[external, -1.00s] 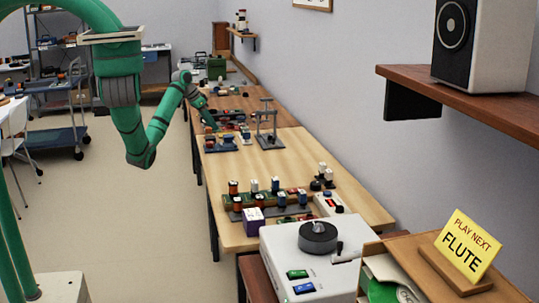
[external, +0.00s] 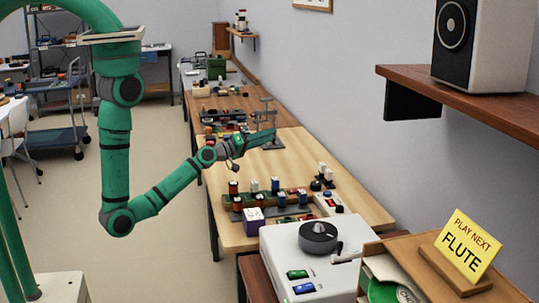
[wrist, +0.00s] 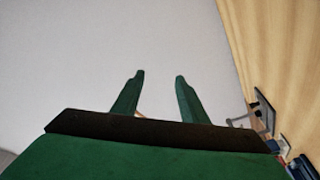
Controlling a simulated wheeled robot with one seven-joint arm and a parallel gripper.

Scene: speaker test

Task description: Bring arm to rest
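My green arm (external: 116,165) hangs down at the left of the external view, bends at a low elbow, and reaches right over the long wooden table (external: 222,230). My gripper (external: 268,137) is above the table, pointing right, in front of a grey stand (external: 266,112). In the wrist view my gripper (wrist: 158,78) shows two green fingers apart, with nothing between them but a plain pale surface behind. Its gap is too small to judge in the external view.
Small coloured parts in a green rack (external: 240,199) stand below my forearm. A white box with a dark knob (external: 318,237) is nearer. A wooden shelf with a speaker (external: 483,45) juts from the right wall.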

